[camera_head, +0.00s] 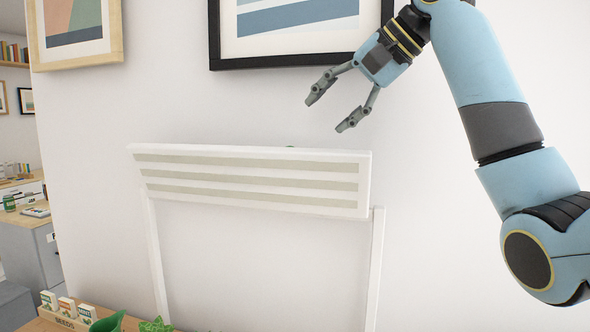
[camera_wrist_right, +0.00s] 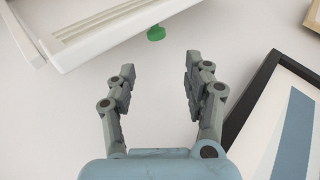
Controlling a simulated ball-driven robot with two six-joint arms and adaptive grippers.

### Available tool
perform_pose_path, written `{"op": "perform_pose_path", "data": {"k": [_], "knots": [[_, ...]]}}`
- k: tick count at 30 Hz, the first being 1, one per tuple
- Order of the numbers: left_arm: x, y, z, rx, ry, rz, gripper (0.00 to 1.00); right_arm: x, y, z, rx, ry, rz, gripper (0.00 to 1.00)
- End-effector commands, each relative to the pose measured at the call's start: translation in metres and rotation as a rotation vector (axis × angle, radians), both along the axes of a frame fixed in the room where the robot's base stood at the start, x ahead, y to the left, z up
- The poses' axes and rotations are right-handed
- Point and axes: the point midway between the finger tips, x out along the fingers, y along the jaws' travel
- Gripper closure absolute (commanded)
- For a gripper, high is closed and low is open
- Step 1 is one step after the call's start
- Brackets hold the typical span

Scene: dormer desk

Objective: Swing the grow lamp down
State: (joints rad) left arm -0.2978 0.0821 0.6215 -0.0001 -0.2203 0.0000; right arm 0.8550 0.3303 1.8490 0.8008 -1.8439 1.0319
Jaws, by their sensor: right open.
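The grow lamp (camera_head: 250,178) is a white panel with several pale green strips, held up on two thin white posts in front of the wall. Its panel is tilted, with the striped face toward me. A green knob (camera_wrist_right: 156,33) shows at the panel's edge in the right wrist view; in the head view only its tip (camera_head: 290,147) shows above the top edge. My right gripper (camera_head: 332,112) is open and empty, above and behind the panel's right part. In the right wrist view the knob lies beyond the open fingertips (camera_wrist_right: 158,75), apart from them. My left gripper is not in view.
A black-framed picture (camera_head: 215,40) hangs close to my right gripper, and a wood-framed one (camera_head: 117,30) hangs at left. Wall space right of the lamp is clear.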

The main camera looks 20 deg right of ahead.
Motion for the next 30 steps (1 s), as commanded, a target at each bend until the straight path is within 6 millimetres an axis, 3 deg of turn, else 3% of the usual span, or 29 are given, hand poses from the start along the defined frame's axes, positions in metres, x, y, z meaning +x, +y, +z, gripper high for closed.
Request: {"op": "perform_pose_path", "data": {"k": [2, 8, 21, 30], "knots": [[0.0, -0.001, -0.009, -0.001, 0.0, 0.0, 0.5, 0.0, 0.0, -0.009, 0.0, 0.0, 0.0, 0.48], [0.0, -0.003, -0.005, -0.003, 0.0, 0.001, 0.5, 0.01, 0.007, -0.018, 0.003, 0.004, 0.002, 0.48], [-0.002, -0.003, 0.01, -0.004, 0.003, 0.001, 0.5, 0.06, 0.04, -0.069, 0.003, 0.003, -0.001, 0.48], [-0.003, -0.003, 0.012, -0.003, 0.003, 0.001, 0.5, 0.068, 0.045, -0.079, -0.001, 0.0, -0.001, 0.48]]}}
